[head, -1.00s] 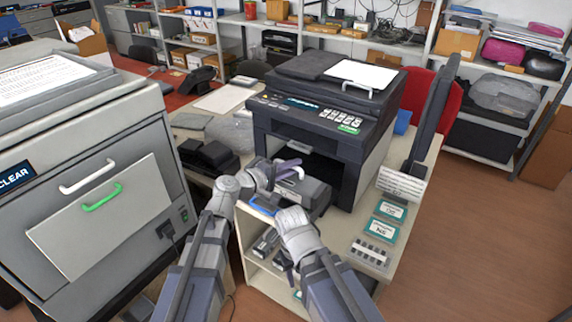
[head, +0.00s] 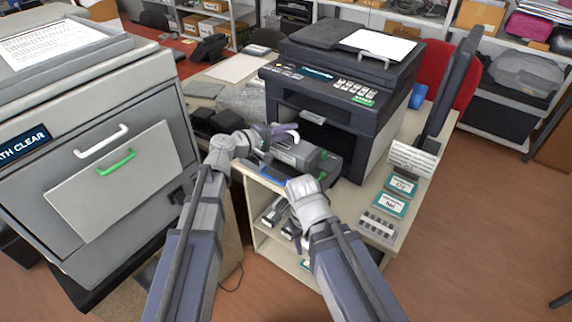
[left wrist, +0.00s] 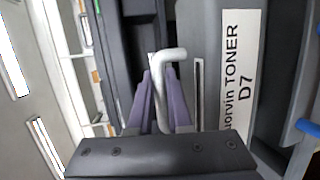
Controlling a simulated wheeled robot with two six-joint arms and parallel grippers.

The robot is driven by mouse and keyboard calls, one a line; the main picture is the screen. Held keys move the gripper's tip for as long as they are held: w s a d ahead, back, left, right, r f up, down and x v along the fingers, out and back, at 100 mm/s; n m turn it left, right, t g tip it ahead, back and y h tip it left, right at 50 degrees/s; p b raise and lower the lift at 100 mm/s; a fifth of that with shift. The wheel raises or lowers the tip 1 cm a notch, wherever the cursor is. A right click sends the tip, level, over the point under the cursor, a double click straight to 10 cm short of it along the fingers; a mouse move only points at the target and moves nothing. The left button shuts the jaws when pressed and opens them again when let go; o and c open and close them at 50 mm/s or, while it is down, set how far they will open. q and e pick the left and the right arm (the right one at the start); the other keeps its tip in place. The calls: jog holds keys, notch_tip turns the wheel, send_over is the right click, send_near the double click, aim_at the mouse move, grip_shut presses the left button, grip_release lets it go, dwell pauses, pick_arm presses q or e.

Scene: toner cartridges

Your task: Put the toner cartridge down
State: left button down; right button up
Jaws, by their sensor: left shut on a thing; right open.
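The grey toner cartridge (head: 296,153), with a pale handle (head: 286,131), is in front of the printer, over the cabinet top. My left gripper (head: 272,135) is shut on the handle. In the left wrist view, purple fingers (left wrist: 160,100) close around the curved handle (left wrist: 169,60). Beside them is a grey body with a white label (left wrist: 235,75) reading "TONER D7". I cannot tell whether the cartridge touches the surface beneath. My right gripper (head: 308,192) is open, just below and in front of the cartridge; its fingertips are mostly hidden by its own wrist.
The printer (head: 340,100) stands behind, its front slot open. A blue piece (head: 270,174) lies at the cabinet's front edge. Labelled cards (head: 392,195) and a grey block strip (head: 379,226) lie to the right. The large grey machine (head: 100,150) is at the left.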

aim_at(289, 146)
pick_arm(q)
notch_tip(289, 146, down, 6)
jog(key=b, duration=0.5)
jog(key=shift+r, duration=0.15)
notch_tip(289, 146, down, 4)
jog(key=b, duration=0.4)
jog(key=shift+r, duration=0.1)
jog(key=c, duration=1.1)
grip_release()
jog(key=shift+r, duration=0.2)
jog(key=p+v, duration=0.2)
jog(key=v, duration=1)
jog(key=shift+f+p, duration=0.1)
jog(key=shift+p, duration=0.2)
